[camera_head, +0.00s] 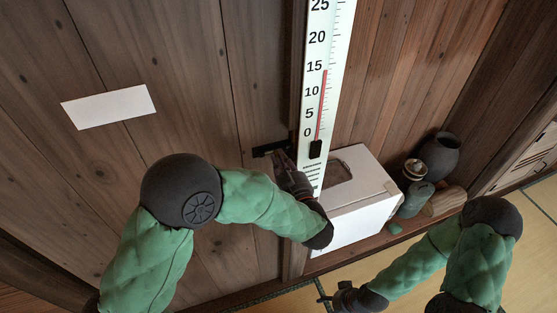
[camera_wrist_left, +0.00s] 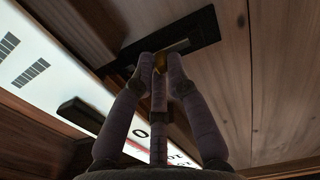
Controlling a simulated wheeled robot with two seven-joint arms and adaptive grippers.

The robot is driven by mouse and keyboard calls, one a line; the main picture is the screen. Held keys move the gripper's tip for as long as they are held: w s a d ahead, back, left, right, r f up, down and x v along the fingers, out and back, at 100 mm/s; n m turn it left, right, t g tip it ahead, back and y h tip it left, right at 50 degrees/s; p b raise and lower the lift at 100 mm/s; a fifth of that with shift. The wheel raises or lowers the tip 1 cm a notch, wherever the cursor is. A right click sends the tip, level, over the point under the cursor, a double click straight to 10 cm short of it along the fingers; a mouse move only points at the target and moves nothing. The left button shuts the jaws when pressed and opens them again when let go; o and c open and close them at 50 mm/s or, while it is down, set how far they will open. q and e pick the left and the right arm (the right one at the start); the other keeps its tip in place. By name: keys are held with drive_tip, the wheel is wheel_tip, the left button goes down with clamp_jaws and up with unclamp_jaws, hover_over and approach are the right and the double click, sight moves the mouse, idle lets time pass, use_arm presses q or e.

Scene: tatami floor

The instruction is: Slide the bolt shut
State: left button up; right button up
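The bolt's dark plate (camera_head: 270,148) is on the wooden wall, left of the large thermometer.
The tall thermometer (camera_head: 324,70) stands right beside the bolt. A blank white paper (camera_head: 108,106) is on the wall at left. Tatami floor lies below.

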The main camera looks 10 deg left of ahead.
use_arm(q)
drive_tip(key=shift+o, duration=1)
drive_tip(key=shift+d, duration=0.15)
drive_tip(key=v, duration=1.2)
drive_tip(key=shift+w+f, duration=0.1)
drive_tip(key=w+a+f+m+g+h+b, duration=0.1)
drive_tip(key=w+f+m+g+h, duration=0.2)
drive_tip(key=f, duration=1)
drive_tip(key=w+a+f+m+g+h+b, duration=0.1)
drive_tip(key=w+f+g+h, duration=0.15)
drive_tip(key=f+h, duration=0.7)
drive_tip(key=s+a+f+g+h+b, duration=0.1)
drive_tip(key=s+f+g, duration=0.8)
drive_tip(key=s+f, duration=1)
drive_tip(key=shift+a+f, duration=0.2)
drive_tip(key=shift+f, duration=0.55)
